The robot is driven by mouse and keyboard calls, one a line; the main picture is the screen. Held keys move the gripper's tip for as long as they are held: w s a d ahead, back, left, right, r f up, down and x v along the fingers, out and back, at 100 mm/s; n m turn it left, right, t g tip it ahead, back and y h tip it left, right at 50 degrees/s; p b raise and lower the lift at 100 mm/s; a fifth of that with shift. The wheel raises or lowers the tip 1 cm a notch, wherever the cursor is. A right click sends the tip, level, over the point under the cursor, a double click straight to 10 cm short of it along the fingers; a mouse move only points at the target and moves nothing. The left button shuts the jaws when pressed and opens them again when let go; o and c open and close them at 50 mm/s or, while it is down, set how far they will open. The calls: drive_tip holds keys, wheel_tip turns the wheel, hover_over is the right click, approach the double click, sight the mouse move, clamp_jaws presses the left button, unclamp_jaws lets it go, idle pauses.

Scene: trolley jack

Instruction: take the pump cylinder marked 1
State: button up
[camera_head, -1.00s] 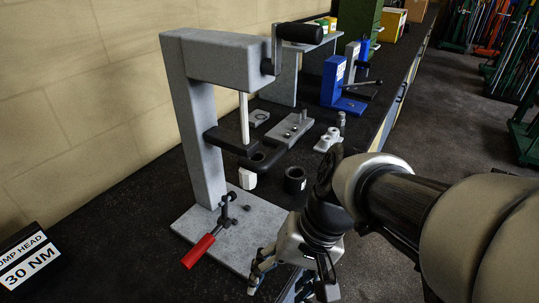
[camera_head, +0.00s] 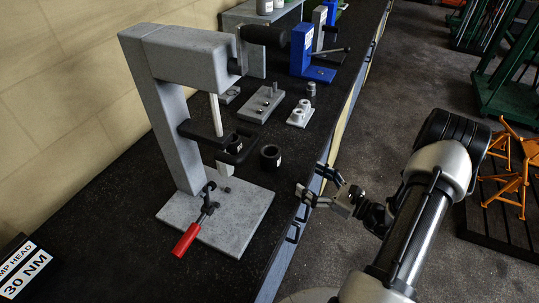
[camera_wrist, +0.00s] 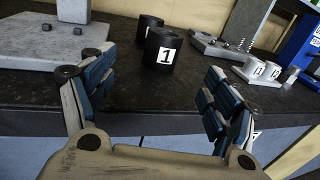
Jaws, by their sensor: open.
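The pump cylinder marked 1 is a short black cylinder (camera_wrist: 178,56) with a white "1" label, standing upright on the dark bench in the wrist view. In the head view it is the black open-topped cylinder (camera_head: 270,158) beside the grey press. My gripper (camera_head: 309,184) is open and empty, right of the cylinder at the bench's front edge. In the wrist view my spread fingers (camera_wrist: 155,80) lie either side of the cylinder, nearer the camera and not touching it.
The grey press (camera_head: 181,60) with its red-handled clamp (camera_head: 186,240) stands left of the cylinder. A second black cylinder (camera_wrist: 148,26) shows just behind it in the wrist view. A small grey block with labelled white pieces (camera_head: 300,115) is farther back.

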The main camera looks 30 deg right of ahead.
sight(270, 154)
drive_tip(key=x, duration=0.5)
drive_tip(key=b+x, duration=0.1)
drive_tip(key=x, duration=0.5)
drive_tip(key=b+x, duration=0.1)
drive_tip(key=x, duration=0.5)
drive_tip(key=shift+w+d+f, duration=0.25)
drive_tip(key=shift+d, duration=0.1)
drive_tip(key=shift+c, duration=0.2)
drive_tip(key=c, duration=1.7)
drive_tip(key=shift+r, duration=0.1)
drive_tip(key=shift+c, duration=0.7)
